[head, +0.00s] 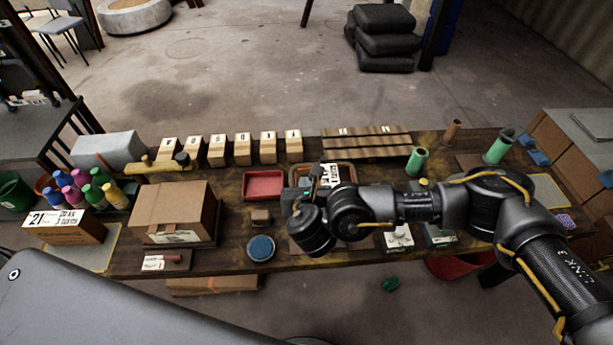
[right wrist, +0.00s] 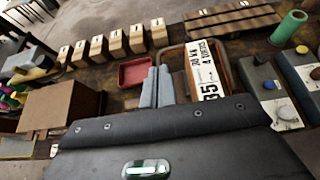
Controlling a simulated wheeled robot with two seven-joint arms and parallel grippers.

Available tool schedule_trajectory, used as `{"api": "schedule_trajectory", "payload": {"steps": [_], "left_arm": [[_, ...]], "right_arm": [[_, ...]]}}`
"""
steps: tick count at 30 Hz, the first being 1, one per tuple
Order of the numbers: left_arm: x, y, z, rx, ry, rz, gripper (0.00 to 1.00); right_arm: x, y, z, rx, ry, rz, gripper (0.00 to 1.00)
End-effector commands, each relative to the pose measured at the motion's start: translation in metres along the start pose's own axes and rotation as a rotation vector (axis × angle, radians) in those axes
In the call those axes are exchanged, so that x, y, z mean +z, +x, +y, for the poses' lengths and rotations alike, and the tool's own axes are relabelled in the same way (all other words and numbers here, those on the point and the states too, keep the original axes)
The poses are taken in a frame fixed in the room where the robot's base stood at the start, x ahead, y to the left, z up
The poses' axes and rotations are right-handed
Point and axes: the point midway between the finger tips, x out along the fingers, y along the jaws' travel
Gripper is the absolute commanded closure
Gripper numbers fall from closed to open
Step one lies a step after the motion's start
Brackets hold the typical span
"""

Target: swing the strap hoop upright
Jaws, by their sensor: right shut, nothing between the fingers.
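A brown rounded band, which looks like the strap hoop (right wrist: 168,54), frames a white card (right wrist: 205,72) with black print in the right wrist view. In the head view its brown rim (head: 347,167) shows behind my right wrist. My arm hides its near part, so I cannot tell how far it is tilted. My right gripper (right wrist: 156,86) is shut and empty, its grey fingertips just left of the card and close to the band. I cannot tell whether they touch. In the head view the fingers (head: 304,182) are partly hidden. My left gripper is not in view.
A red tray (head: 264,185) lies left of the gripper, and a cardboard box (head: 172,208) stands farther left. Several wooden blocks (head: 242,150) line the back edge. A blue round lid (head: 261,248) lies in front.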

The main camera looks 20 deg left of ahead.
Motion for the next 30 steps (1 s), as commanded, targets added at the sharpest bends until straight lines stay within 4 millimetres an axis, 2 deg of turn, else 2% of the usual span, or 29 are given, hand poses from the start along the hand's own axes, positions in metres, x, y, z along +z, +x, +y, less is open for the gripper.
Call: {"api": "schedule_trajectory", "payload": {"steps": [4, 13, 18, 20, 23, 25, 28, 30], "left_arm": [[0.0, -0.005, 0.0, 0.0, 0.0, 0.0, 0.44], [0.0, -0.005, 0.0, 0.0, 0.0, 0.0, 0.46], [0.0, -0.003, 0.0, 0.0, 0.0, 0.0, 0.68], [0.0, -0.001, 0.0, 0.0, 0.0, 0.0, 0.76], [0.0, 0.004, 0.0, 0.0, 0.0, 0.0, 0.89], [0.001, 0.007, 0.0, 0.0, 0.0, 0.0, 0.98], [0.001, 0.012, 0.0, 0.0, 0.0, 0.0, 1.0], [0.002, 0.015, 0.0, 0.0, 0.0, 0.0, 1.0]], "right_arm": [[0.003, -0.006, 0.001, 0.003, -0.002, 0.0, 1.0], [0.003, -0.006, 0.002, 0.004, -0.003, -0.001, 1.0], [-0.007, -0.007, 0.009, 0.017, 0.093, 0.039, 1.0], [-0.016, -0.007, 0.017, 0.027, 0.206, 0.083, 1.0], [-0.037, -0.007, 0.032, 0.038, 0.509, 0.194, 1.0], [-0.053, -0.004, 0.037, 0.023, 0.787, 0.288, 1.0], [-0.085, 0.007, 0.027, -0.052, 1.22, 0.411, 1.0], [-0.115, 0.015, 0.009, -0.141, 1.517, 0.473, 1.0]]}}
